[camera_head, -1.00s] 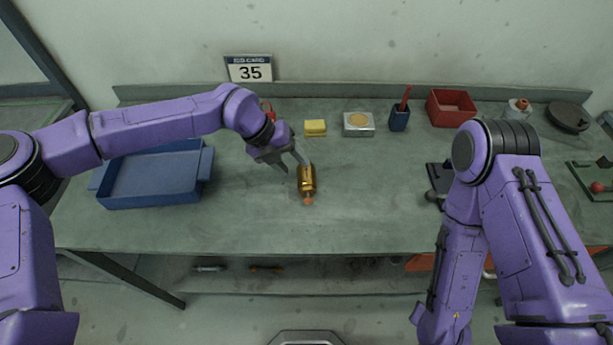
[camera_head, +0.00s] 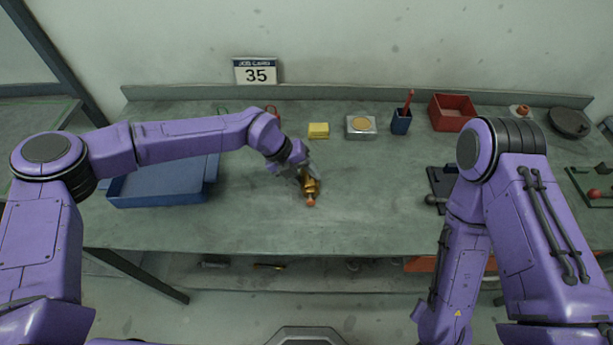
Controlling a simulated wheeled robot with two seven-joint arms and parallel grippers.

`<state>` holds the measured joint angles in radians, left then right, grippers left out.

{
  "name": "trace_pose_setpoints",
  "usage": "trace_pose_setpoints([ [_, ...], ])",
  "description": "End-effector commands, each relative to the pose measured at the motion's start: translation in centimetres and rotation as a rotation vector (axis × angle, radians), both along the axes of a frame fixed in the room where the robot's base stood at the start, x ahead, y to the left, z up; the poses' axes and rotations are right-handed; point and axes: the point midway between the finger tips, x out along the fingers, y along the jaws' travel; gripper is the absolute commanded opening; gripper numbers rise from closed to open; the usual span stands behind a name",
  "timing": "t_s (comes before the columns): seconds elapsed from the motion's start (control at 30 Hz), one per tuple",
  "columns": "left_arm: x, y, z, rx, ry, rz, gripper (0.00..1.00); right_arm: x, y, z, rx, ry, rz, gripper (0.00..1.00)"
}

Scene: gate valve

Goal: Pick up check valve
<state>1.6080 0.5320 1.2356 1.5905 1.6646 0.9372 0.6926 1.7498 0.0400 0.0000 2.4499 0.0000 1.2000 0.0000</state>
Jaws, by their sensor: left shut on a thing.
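The check valve (camera_head: 311,187) is a small brass-coloured body with an orange-red tip toward me, near the middle of the workbench. My left gripper (camera_head: 306,175) reaches it from the upper left and is shut on it. The fingers cover its far part. I cannot tell whether the valve is touching the bench or just above it. My right arm is at the right, but its gripper does not show.
A blue tray (camera_head: 160,190) stands at the left of the workbench (camera_head: 250,225). Along the back are a yellow block (camera_head: 318,130), a silver box (camera_head: 361,128), a blue cup (camera_head: 401,122) and a red bin (camera_head: 452,112).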

Motion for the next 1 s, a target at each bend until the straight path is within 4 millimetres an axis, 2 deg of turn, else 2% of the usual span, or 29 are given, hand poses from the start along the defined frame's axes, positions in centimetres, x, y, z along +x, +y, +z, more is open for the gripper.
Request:
trace_pose_setpoints([
  [0.13, 0.2, 0.0, 1.5, -0.003, -0.004, 0.001, 0.08, 0.0, 0.0, -0.6, 0.0, 0.0, 0.0, 0.43],
  [0.23, -0.3, -0.1, 3.3, -0.004, -0.006, -0.001, 0.08, 0.0, 0.0, -1.5, 0.0, 0.0, 0.0, 0.43],
  [0.43, -4.9, -0.2, 8.4, -0.003, -0.01, -0.003, 0.08, 0.0, 0.0, -4.2, 0.0, 0.0, 0.0, 0.43],
  [0.6, -9.9, -0.2, 10.5, -0.002, -0.006, -0.002, 0.08, 0.0, 0.0, -6.1, 0.0, 0.0, 0.0, 0.43],
  [0.7, -11.9, -0.3, 11.6, -0.002, -0.006, -0.002, 0.08, 0.0, 0.0, -6.7, 0.0, 0.0, 0.0, 0.43],
  [0.83, -13.4, -0.4, 12.5, -0.002, -0.004, 0.0, 0.08, 0.0, 0.0, -7.0, 0.0, 0.0, 0.0, 0.43],
  [1.0, -14.0, -0.4, 12.9, -0.002, -0.002, 0.001, 0.08, 0.0, 0.0, -7.1, 0.0, 0.0, 0.0, 0.43],
])
